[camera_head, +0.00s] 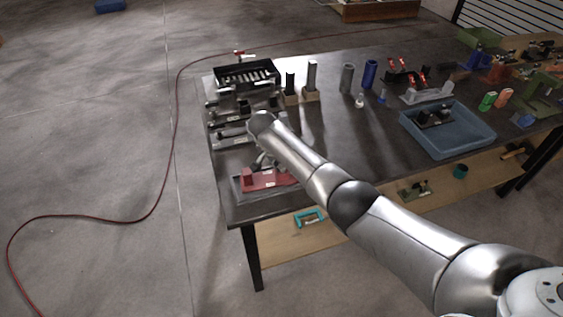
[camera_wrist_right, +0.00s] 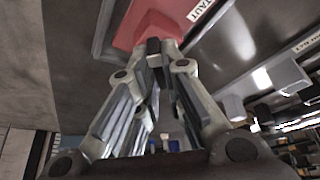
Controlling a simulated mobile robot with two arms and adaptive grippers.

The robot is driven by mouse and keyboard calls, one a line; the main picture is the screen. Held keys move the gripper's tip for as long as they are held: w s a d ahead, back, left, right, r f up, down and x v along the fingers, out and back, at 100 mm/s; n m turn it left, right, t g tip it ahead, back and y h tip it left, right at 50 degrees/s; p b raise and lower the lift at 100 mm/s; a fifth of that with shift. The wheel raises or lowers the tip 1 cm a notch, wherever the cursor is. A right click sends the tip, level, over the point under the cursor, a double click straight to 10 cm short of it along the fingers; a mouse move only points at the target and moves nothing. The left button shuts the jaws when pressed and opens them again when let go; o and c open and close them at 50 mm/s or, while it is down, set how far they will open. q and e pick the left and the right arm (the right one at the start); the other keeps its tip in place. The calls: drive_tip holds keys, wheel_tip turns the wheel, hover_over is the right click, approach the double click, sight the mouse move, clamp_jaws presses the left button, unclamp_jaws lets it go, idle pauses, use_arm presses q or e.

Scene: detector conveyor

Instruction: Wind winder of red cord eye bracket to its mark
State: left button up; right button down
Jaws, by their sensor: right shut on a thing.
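The red bracket (camera_head: 262,181) sits in a shallow grey tray (camera_head: 238,190) at the near left corner of the dark table. In the right wrist view the red bracket (camera_wrist_right: 150,22) has a sloped body and a white label (camera_wrist_right: 200,10) reading "TAUT". My right gripper (camera_head: 262,163) is over the bracket's far side. In the wrist view its fingertips (camera_wrist_right: 160,47) close together at the bracket's edge. They are shut on what seems to be the winder, mostly hidden between the fingers. The winder's mark cannot be made out. My left gripper is in neither view.
Grey labelled fixtures (camera_head: 232,133) and a black rack (camera_head: 247,76) stand just behind the bracket. Upright cylinders (camera_head: 346,78) and a blue bin (camera_head: 447,130) are farther right. A red cord (camera_head: 173,130) lies on the floor left of the table.

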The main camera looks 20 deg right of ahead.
idle(0.3)
drive_tip(key=c, duration=1.5)
unclamp_jaws()
drive_tip(key=shift+c, duration=0.2)
drive_tip(key=shift+r, duration=0.1)
drive_tip(key=v, duration=1.2)
